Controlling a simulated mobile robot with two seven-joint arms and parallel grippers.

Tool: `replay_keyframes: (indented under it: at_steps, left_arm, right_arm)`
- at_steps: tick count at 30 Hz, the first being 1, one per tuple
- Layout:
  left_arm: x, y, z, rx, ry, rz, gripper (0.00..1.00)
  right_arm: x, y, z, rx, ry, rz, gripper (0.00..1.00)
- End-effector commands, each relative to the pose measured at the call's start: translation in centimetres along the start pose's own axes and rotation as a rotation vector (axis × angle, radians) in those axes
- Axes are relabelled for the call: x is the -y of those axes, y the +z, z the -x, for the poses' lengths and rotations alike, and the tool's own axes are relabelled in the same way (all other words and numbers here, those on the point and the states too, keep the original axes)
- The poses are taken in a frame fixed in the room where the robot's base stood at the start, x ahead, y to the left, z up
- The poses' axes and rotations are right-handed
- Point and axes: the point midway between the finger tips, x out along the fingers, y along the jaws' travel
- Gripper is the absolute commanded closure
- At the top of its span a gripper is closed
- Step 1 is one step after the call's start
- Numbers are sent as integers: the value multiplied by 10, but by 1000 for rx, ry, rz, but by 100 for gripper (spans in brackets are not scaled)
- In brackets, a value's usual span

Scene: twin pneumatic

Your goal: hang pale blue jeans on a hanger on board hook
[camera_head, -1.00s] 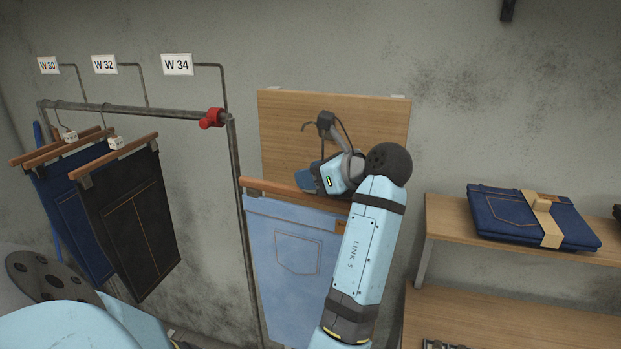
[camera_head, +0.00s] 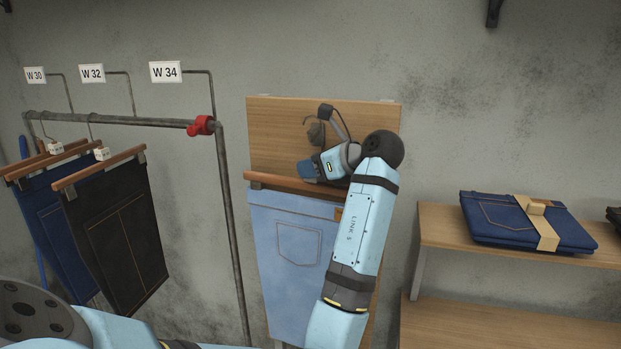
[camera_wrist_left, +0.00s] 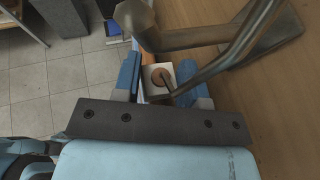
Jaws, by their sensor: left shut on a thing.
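The pale blue jeans (camera_head: 289,262) hang from a wooden hanger (camera_head: 265,181) in front of the wooden board (camera_head: 270,130). My left gripper (camera_head: 308,171) is shut at the hanger's middle, just below the board hook (camera_head: 316,132). In the left wrist view, my left gripper's blue fingers (camera_wrist_left: 160,85) sit either side of a pale block (camera_wrist_left: 155,66) with an orange disc, on the hanger. The metal board hook (camera_wrist_left: 190,38) crosses close above it. I cannot tell whether the hanger's wire rests on the hook. My right gripper is out of view.
A pipe rack (camera_head: 110,115) on the left holds dark jeans (camera_head: 118,240) on hangers, with a red clamp (camera_head: 201,126) at its end. A shelf (camera_head: 440,229) on the right carries folded blue jeans (camera_head: 525,222). The wall between board and shelf is clear.

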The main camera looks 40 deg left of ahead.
Motion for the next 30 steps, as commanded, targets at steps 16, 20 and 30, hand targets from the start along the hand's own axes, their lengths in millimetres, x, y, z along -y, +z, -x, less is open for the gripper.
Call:
replay_keyframes:
  at_steps: [16,20,30]
  left_arm:
    - [5,-24,-12,2,0,2,88]
    - [5,-28,-14,2,0,2,88]
    - [5,-29,-14,2,-1,2,88]
  right_arm:
    - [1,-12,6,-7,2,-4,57]
    - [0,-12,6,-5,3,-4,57]
    - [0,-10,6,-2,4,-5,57]
